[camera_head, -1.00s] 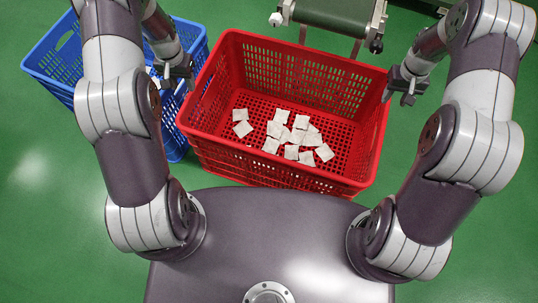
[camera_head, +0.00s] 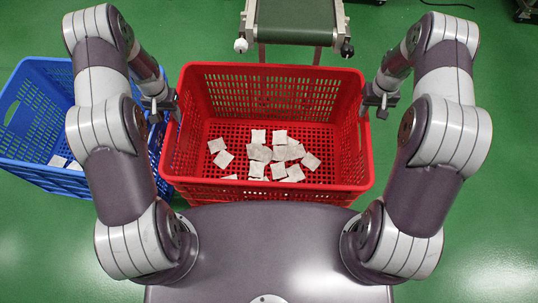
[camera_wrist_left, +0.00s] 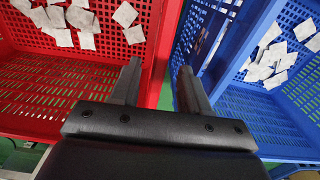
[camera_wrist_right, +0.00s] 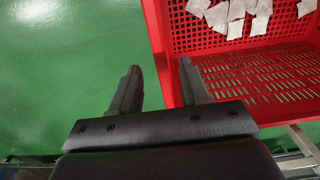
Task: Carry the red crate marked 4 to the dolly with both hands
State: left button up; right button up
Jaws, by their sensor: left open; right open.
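The red crate (camera_head: 270,190) stands upright in front of my body and holds several white teabags (camera_head: 258,153). No number mark shows on it in these views. My left gripper (camera_head: 172,104) is open at the crate's left side; in the left wrist view the crate's rim (camera_wrist_left: 161,45) runs between its fingers (camera_wrist_left: 160,75). My right gripper (camera_head: 374,100) is open at the right side; in the right wrist view the rim (camera_wrist_right: 156,35) runs between its fingers (camera_wrist_right: 160,75). Neither is shut on the crate. I see no dolly.
A blue crate (camera_head: 30,165) with several teabags stands close on the left, with only a narrow gap beside the red crate. A conveyor (camera_head: 297,20) with a dark green belt stands just beyond the red crate. Green floor (camera_head: 470,200) is clear on the right.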

aim_at(177, 129)
pick_arm(q)
notch_tip(177, 129, down, 7)
pick_arm(e)
notch_tip(177, 129, down, 7)
jog(key=shift+f, duration=0.1)
pick_arm(q)
grip_shut()
pick_arm(e)
grip_shut()
dwell(0.9)
